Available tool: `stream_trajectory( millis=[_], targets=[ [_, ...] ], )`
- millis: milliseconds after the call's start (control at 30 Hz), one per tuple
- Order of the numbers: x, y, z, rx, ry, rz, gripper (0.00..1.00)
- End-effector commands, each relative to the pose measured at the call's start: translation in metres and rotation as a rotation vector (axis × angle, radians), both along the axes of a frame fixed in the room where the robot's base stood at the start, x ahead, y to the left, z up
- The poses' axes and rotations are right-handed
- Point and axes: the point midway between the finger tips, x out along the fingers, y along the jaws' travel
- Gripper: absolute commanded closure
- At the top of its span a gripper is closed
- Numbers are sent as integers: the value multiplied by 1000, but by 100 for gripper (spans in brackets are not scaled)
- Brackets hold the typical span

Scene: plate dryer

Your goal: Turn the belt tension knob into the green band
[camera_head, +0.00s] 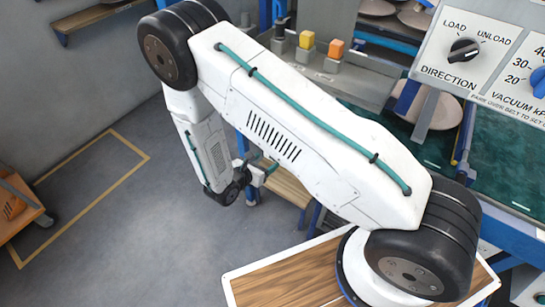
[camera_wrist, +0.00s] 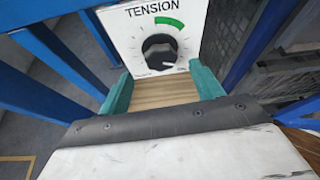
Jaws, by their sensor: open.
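The tension knob (camera_wrist: 159,49) is a black round knob on a white panel (camera_wrist: 122,38) lettered TENSION, in the wrist view. Its white pointer mark faces the lower right. The green band (camera_wrist: 170,22) is an arc at the upper right of the dial, so the pointer lies outside it. My gripper (camera_wrist: 161,74) is open, its two teal fingers spread on either side and below the knob, apart from it. In the head view my gripper (camera_head: 262,172) hangs low beside the machine; the tension panel cannot be made out there.
Blue frame posts (camera_wrist: 66,55) stand left and right of the panel. A wooden surface (camera_wrist: 165,92) lies below the knob. Above, a control panel carries a direction knob (camera_head: 464,49) and a blue vacuum knob (camera_head: 539,82). Open floor (camera_head: 180,240) lies left.

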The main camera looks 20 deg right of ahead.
Motion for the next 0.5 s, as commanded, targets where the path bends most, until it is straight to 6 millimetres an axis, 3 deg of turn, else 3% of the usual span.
stream_trajectory(
  millis=[233, 500],
  targets=[
    [19, -32, -15, 1, 0, -6, 35],
    [27, -44, -21, 0, -1, -3, 35]
  ],
)
